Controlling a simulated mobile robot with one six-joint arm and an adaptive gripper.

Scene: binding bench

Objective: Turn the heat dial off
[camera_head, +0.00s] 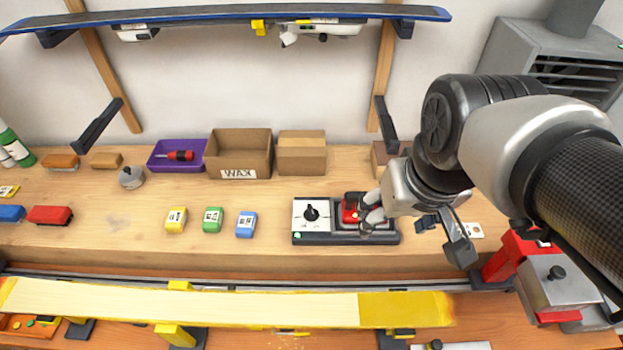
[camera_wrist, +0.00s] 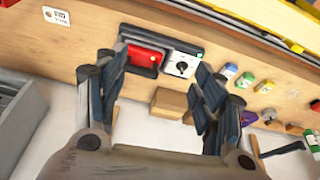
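The heat dial (camera_head: 311,213) is a black knob on a white plate, at the left end of a dark station on the bench. A small green light (camera_head: 297,236) glows at the station's front left corner. The dial also shows in the wrist view (camera_wrist: 182,67), between my fingers' lines. A red-topped iron (camera_head: 350,211) sits right of the dial, partly hidden by my gripper. My gripper (camera_head: 415,232) is open and empty, above and right of the dial. Its fingers stand wide apart in the wrist view (camera_wrist: 160,70). I see no contact with the dial.
Yellow (camera_head: 176,220), green (camera_head: 212,219) and blue (camera_head: 246,224) blocks stand left of the station. A WAX box (camera_head: 239,154) and a smaller carton (camera_head: 302,153) stand behind. A board (camera_head: 200,303) lies along the front. A red vise (camera_head: 510,257) stands right.

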